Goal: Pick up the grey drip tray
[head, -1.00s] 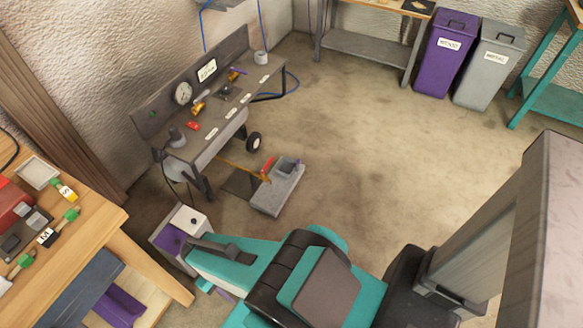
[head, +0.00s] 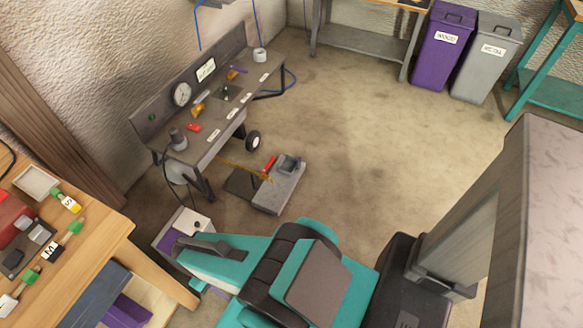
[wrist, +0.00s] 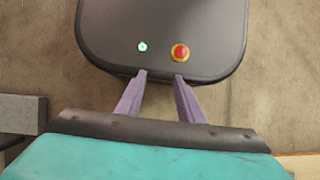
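A shallow pale-rimmed tray with a grey inside (head: 37,175) lies on the wooden table at the left of the head view. I cannot tell for sure which is the drip tray. My gripper (wrist: 160,77) shows in the wrist view with its two purple fingers apart and nothing between them. It is away from both trays, and neither shows in the wrist view. In the head view my teal arm hides most of it.
The wooden table (head: 105,235) at the left holds several tagged items. A dark workbench (head: 225,120) with a gauge stands against the wall. A grey block (head: 277,195) with a red handle lies on the floor. Purple (head: 437,50) and grey (head: 485,62) bins stand far back. The middle floor is clear.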

